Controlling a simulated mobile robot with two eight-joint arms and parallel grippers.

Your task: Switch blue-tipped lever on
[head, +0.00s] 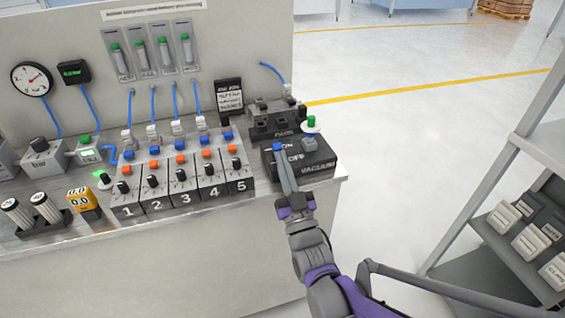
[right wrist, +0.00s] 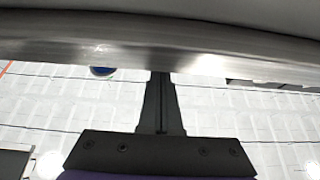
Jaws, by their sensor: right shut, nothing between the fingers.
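The blue-tipped lever (head: 277,147) is on the black VACUUM box (head: 318,165) at the bench's right end. Its blue tip shows beside the ON label, above OFF; my gripper hides much of the rest. My right gripper (head: 282,154) is shut and empty, its fingertips right at the blue tip; I cannot tell if they touch. In the right wrist view, the shut fingers (right wrist: 161,80) point at a grey metal bar across the top. A round blue piece (right wrist: 102,71), probably the lever's tip, shows left of them. My left gripper is out of view.
Left of the box stand several numbered valve units (head: 180,185) with blue and orange buttons. A green-topped knob (head: 311,123) rises at the box's back right. A grey shelf rack (head: 510,215) stands at right. Open floor (head: 400,150) lies between.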

